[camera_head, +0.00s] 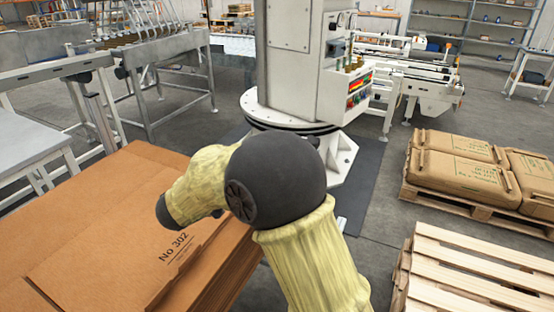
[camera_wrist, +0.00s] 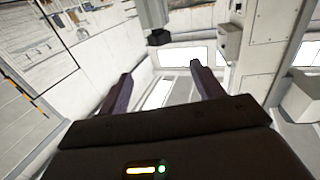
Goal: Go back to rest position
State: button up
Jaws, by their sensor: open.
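My gripper (camera_wrist: 160,88) shows in the wrist view with its two dark fingers apart and nothing between them. Beyond the fingers are a pale wall, bright windows and part of a white machine. In the head view my arm, in a yellowish cover with a dark round joint, rises in the middle of the picture. The gripper itself is not seen in the head view.
A stack of brown cardboard sheets (camera_head: 110,225) lies close at the left. A white column machine (camera_head: 300,70) stands ahead. At the right are an empty wooden pallet (camera_head: 470,275) and a pallet of brown sacks (camera_head: 455,165). Grey floor (camera_head: 385,215) lies between.

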jog(key=shift+s+a, duration=0.4)
jog(key=shift+a, duration=0.05)
jog(key=shift+w, duration=0.1)
jog(key=w+d+f+n+t+y, duration=0.3)
jog(key=w+d+f+n+y, duration=0.4)
jog(key=y, duration=0.6)
jog(key=s+d+f+n+g, duration=0.1)
jog(key=s+d+f+g, duration=0.25)
jog(key=s, duration=0.45)
jog(key=s+d+f+n+g+y, duration=0.1)
jog(key=s+d+f+g, duration=0.2)
jog(key=s, duration=0.5)
jog(key=s+d+f+n+g, duration=0.1)
jog(key=s+d+f+g, duration=0.1)
jog(key=s+f+g, duration=0.35)
jog(key=s+r+p, duration=0.3)
jog(key=r+p, duration=1)
jog(key=r, duration=0.2)
jog(key=shift+s+d+r+t+p, duration=0.2)
jog(key=shift+d+t+p, duration=0.1)
jog(key=shift+d+p, duration=0.1)
